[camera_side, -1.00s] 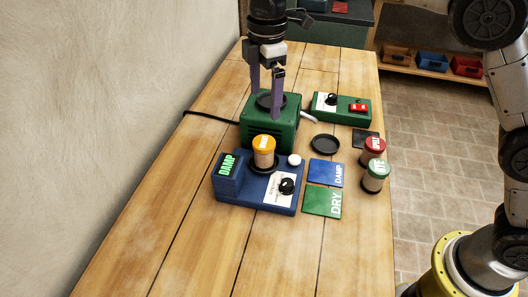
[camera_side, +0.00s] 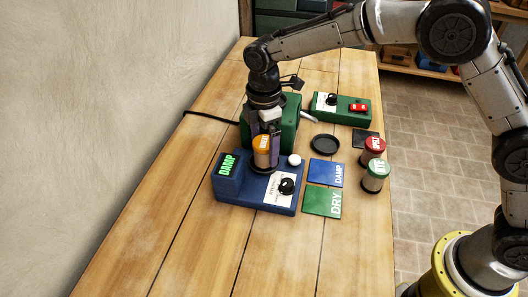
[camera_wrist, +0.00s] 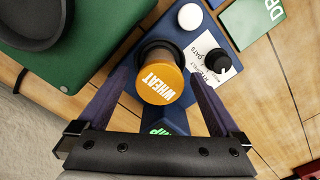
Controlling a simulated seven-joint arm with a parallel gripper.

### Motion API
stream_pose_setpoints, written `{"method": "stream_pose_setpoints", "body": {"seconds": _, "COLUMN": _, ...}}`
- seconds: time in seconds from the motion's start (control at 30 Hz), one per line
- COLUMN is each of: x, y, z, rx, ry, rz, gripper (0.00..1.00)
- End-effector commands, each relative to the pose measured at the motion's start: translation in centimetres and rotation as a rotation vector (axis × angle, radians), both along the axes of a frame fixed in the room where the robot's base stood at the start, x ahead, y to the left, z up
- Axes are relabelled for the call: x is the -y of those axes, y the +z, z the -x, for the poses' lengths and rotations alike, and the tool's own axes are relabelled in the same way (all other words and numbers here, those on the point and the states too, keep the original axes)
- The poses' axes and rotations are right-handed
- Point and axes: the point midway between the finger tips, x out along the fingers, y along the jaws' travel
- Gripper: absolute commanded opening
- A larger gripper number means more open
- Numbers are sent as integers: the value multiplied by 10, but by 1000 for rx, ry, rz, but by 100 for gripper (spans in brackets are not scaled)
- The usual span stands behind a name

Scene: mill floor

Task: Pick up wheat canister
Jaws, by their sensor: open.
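The wheat canister (camera_side: 262,152) has an orange lid and stands upright on the blue meter (camera_side: 228,192), whose display reads DAMP. In the wrist view its lid (camera_wrist: 160,77) reads WHEAT. My gripper (camera_side: 264,162) is open and low at the canister, its purple fingers on either side. In the wrist view the fingers (camera_wrist: 159,97) spread to the left and right of the lid, with gaps showing. I cannot tell from these views whether a finger touches the canister.
A green machine (camera_side: 288,112) stands close behind. A white button (camera_side: 294,160) and black knob (camera_side: 287,187) are on the meter. Blue DAMP (camera_side: 325,173) and green DRY (camera_side: 322,202) mats lie to the right, with red-lidded (camera_side: 373,149) and green-lidded (camera_side: 376,175) canisters beyond.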

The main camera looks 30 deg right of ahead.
Motion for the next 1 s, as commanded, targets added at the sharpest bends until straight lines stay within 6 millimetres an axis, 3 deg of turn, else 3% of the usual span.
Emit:
{"method": "stream_pose_setpoints", "body": {"seconds": 0.17, "x": 0, "y": -20, "z": 0, "rx": -1, "ry": 0, "rz": 1, "gripper": 100}}
{"method": "stream_pose_setpoints", "body": {"seconds": 0.43, "x": 0, "y": -23, "z": 0, "rx": 1, "ry": 0, "rz": 0, "gripper": 100}}
{"method": "stream_pose_setpoints", "body": {"seconds": 1.0, "x": 0, "y": -22, "z": 0, "rx": 1, "ry": 0, "rz": -1, "gripper": 0}}
